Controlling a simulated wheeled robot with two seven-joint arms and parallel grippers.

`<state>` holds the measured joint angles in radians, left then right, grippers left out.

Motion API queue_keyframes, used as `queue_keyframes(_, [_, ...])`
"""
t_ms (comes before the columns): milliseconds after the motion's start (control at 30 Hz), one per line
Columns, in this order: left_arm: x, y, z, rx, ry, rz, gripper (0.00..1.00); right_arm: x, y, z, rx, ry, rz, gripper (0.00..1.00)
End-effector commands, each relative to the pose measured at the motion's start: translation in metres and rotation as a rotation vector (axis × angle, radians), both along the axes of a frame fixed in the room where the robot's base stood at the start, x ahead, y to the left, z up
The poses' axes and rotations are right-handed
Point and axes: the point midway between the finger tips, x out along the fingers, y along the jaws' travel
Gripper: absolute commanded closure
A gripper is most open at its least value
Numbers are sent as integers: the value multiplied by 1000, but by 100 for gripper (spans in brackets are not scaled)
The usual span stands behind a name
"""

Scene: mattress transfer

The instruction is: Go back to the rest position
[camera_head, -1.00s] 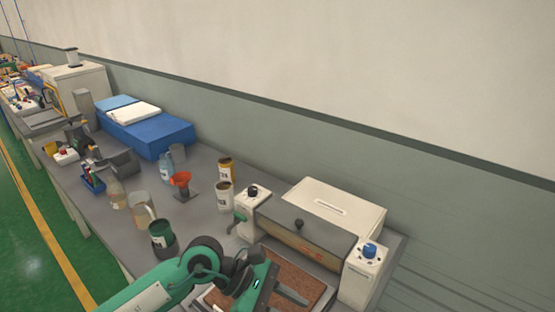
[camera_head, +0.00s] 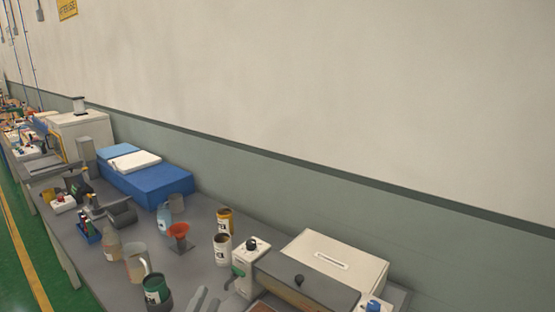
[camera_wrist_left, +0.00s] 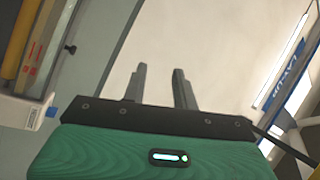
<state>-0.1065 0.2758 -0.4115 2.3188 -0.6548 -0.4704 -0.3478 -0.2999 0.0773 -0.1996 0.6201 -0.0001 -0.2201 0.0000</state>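My left gripper (camera_head: 205,302) shows only as two grey fingertips at the bottom edge of the head view, above the workbench (camera_head: 101,262). In the left wrist view my left gripper (camera_wrist_left: 158,86) has its two dark fingers apart with nothing between them, facing a pale wall. My right gripper is in neither view. A sliver of a brown slab (camera_head: 262,308) shows at the bottom edge, in front of the press-like machine (camera_head: 300,287). The rest of the slab is cut off.
A green-labelled jar (camera_head: 157,291), a clear jug (camera_head: 137,262), a red funnel (camera_head: 179,231) and labelled cans (camera_head: 223,250) stand near the gripper. A blue block (camera_head: 150,184) lies farther back. The wall (camera_head: 330,110) runs behind the bench.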

Motion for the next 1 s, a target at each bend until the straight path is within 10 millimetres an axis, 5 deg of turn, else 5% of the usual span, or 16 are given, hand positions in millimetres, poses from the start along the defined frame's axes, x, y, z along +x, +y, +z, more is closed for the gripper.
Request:
queue_keyframes(167, [-23,47,-79,-253,389,168,71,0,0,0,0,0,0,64])
queue_keyframes(400, [-99,82,-178,-535,892,391,71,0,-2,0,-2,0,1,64])
queue_keyframes(600, [-167,89,-223,-672,1198,533,71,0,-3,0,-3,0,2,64])
queue_keyframes(833, [-237,89,-249,-769,1472,666,71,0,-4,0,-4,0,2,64])
queue_keyframes(1000, [-219,88,-296,-756,1472,665,71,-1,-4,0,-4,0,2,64])
